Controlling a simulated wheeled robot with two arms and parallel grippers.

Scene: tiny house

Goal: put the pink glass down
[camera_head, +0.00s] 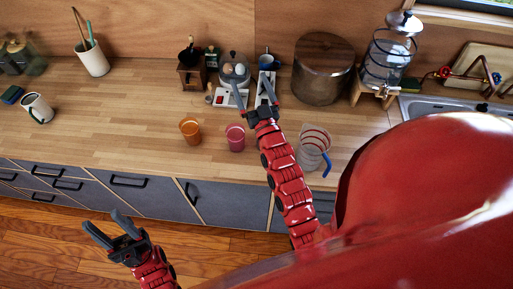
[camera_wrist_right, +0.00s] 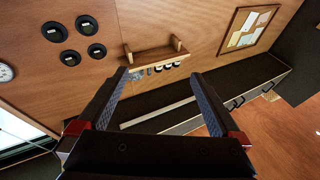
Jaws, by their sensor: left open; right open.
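The pink glass (camera_head: 235,138) stands upright on the wooden counter (camera_head: 120,125), near its front edge, in the head view. My right gripper (camera_head: 253,90) is open above the counter, just behind and right of the glass in the picture, and apart from it. In the right wrist view my right gripper (camera_wrist_right: 165,80) shows its two fingers spread with nothing between them; the glass is not in that view. My left gripper (camera_head: 103,220) is open and empty, at the lower left in front of the drawers.
An orange glass (camera_head: 190,131) stands left of the pink glass. A clear pitcher (camera_head: 312,148) with a blue handle is at the right. A grinder (camera_head: 190,72), a jar (camera_head: 234,70) and a large pot (camera_head: 323,68) stand behind. The counter's left middle is clear.

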